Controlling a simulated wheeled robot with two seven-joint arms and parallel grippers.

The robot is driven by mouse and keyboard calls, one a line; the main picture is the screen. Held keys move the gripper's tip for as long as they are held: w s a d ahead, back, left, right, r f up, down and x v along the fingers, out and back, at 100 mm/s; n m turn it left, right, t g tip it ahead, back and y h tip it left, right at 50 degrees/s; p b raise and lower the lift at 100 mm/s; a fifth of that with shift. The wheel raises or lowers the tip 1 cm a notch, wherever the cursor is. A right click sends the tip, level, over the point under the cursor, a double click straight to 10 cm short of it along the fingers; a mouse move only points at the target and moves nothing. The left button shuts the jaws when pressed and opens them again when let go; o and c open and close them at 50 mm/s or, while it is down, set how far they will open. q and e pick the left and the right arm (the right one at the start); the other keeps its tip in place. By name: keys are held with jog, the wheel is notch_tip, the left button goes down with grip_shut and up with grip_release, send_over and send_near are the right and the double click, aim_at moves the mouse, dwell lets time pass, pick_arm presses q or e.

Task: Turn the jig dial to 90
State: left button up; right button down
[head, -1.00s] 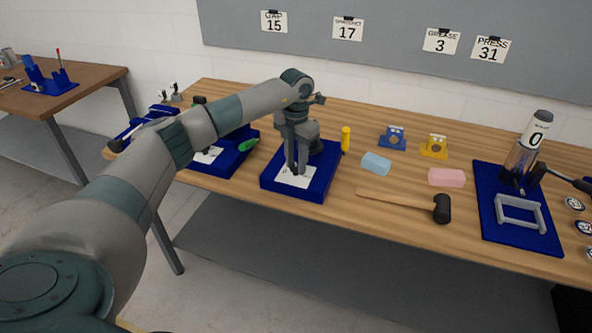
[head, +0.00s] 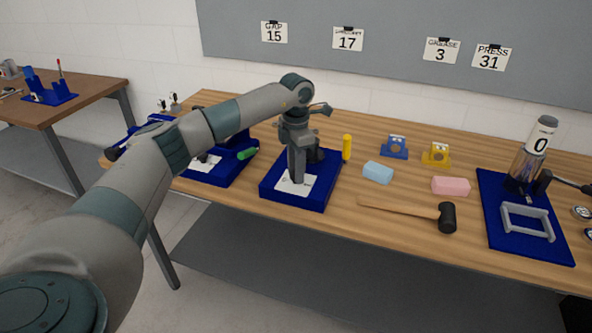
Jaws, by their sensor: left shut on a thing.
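My left gripper (head: 297,178) points straight down over a blue jig block (head: 316,200) with a white plate (head: 290,188) on its front part. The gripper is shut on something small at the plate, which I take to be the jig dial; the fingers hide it. The marks on the plate are too small to read. A dark part of the jig (head: 316,152) stands behind the gripper. My right gripper is not in view.
A second blue fixture (head: 226,172) with a green-handled tool (head: 247,153) stands close on the left. A blue press base (head: 490,215) is at far right.

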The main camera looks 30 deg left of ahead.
pick_arm(q)
jog(key=o, duration=1)
jog(key=shift+o, duration=0.2)
jog(key=shift+r, duration=0.15)
jog(key=shift+r+b, duration=0.3)
jog(key=shift+r, duration=0.3)
notch_tip(320, 180, up, 4)
jog(key=shift+f+b, duration=0.1)
jog(key=shift+b, duration=0.55)
notch_tip(320, 180, up, 12)
jog(key=b, duration=0.2)
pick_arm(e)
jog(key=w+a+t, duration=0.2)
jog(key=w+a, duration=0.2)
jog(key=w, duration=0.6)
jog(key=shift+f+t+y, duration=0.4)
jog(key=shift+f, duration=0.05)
